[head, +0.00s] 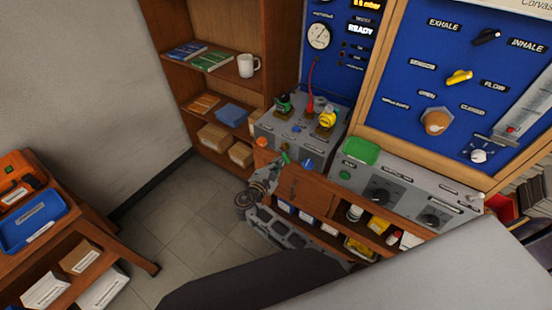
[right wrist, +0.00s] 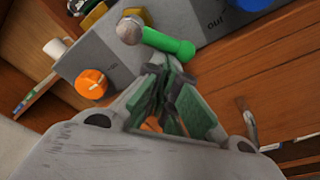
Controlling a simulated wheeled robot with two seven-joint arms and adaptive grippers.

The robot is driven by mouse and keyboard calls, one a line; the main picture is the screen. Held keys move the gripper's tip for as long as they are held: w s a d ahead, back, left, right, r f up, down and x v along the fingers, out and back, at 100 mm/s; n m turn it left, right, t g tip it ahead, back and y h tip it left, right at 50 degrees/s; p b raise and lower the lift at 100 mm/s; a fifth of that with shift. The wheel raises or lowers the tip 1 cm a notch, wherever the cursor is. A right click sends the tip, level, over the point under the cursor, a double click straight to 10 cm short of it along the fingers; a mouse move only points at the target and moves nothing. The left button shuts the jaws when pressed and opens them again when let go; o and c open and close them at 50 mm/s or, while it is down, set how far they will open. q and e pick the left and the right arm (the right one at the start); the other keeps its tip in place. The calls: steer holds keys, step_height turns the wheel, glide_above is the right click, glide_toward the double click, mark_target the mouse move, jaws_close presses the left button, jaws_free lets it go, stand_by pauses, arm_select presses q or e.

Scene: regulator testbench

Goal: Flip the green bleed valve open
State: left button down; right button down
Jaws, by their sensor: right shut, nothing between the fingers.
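The green bleed valve lever (right wrist: 168,42) shows in the right wrist view, with a round metal pivot (right wrist: 130,30) at its left end. It lies slanted across the front of the grey regulator box (right wrist: 100,52). In the head view the lever (head: 285,158) is small, on the box front between an orange knob and a blue knob. My right gripper (right wrist: 163,72) is shut and empty, its fingertips just below the lever; I cannot tell whether they touch it. In the head view this gripper (head: 272,170) is partly blurred into the bench front. My left gripper is not in view.
The orange knob (right wrist: 91,83) is left of my fingers and the blue knob (head: 307,163) is right of the lever. Fittings and a red hose (head: 311,78) stand on the box. Wooden shelves (head: 175,75) stand at left.

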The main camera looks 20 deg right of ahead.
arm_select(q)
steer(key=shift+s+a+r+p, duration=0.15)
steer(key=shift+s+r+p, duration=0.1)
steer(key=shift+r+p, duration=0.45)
arm_select(e)
steer(key=shift+s+d+n, duration=0.3)
steer(key=shift+s+d, duration=0.05)
steer(key=shift+s, duration=0.1)
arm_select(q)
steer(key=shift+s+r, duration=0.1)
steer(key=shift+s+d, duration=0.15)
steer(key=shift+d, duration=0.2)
arm_select(e)
steer(key=shift+s+d, duration=0.1)
steer(key=shift+s, duration=0.05)
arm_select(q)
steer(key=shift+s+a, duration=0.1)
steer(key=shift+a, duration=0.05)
